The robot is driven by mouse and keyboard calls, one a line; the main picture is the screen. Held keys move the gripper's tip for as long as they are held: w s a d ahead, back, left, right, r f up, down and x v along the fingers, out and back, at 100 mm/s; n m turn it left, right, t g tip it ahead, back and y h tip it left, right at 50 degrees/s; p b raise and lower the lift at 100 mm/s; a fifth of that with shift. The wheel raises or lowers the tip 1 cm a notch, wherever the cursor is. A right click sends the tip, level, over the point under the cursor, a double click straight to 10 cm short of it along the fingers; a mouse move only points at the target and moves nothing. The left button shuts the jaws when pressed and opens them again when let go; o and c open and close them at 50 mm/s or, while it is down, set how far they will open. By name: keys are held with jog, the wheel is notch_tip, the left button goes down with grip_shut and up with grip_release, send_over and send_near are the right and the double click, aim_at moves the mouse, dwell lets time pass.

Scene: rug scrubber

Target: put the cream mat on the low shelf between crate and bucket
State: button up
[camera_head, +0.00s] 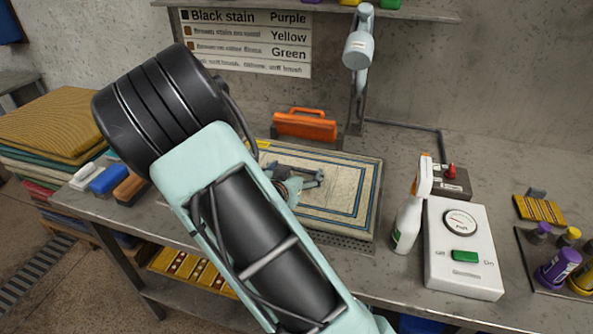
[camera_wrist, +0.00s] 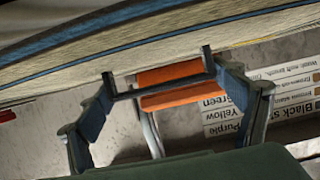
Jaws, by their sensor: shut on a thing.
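The cream mat (camera_head: 345,205) with blue border lines lies flat on the bench, over a perforated metal tray (camera_head: 358,243). My gripper (camera_head: 314,180) is low over its left part, the fingers pointing right. In the wrist view the gripper (camera_wrist: 157,72) has its fingertips at the edge of the mat (camera_wrist: 60,60); it is shut on the mat, though the contact is hard to see. The low shelf (camera_head: 185,312) shows partly under the bench, with a yellow patterned item (camera_head: 190,272) on it. A blue rim (camera_head: 420,324) at the bottom edge may be the bucket. My arm hides the rest.
An orange-handled tool (camera_head: 305,125) stands behind the mat. A spray bottle (camera_head: 411,210) and a white control box (camera_head: 462,248) stand right of it. Brushes (camera_head: 110,180) lie at the left bench end, beside stacked rugs (camera_head: 62,122). A grey lamp-like head (camera_head: 358,50) hangs above.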

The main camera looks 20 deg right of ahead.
jog(key=o, duration=1.2)
jog(key=shift+f, duration=0.15)
jog(key=o, duration=0.3)
